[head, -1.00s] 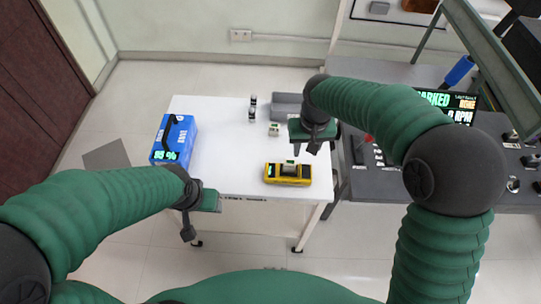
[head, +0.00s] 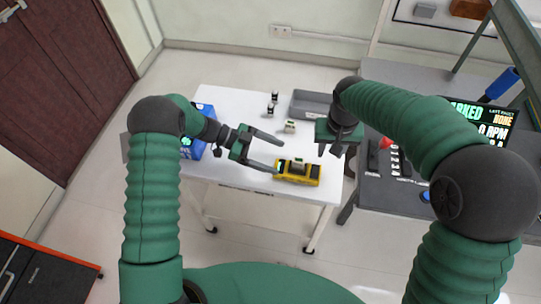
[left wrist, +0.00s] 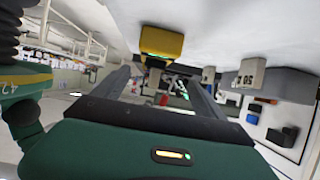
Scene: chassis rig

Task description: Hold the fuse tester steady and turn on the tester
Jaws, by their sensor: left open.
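The yellow fuse tester (head: 312,175) lies near the front right edge of the white table, with a dark face and a small pale block on top. It also shows in the left wrist view (left wrist: 161,42), beyond the fingers. My left gripper (head: 280,158) is open, its two fingers pointing right toward the tester's left end. The fingers look empty, and I cannot tell whether the lower one touches the tester. My right gripper (head: 338,146) hangs just behind and right of the tester, apart from it in the picture. Its fingers are too unclear to read.
A blue battery box (head: 206,112) stands at the table's left, partly hidden by my left arm. Small black-and-white items (head: 273,97), a small pale block (head: 290,127) and a grey tray (head: 312,98) are at the back. A dark bench (head: 400,200) with a screen adjoins on the right.

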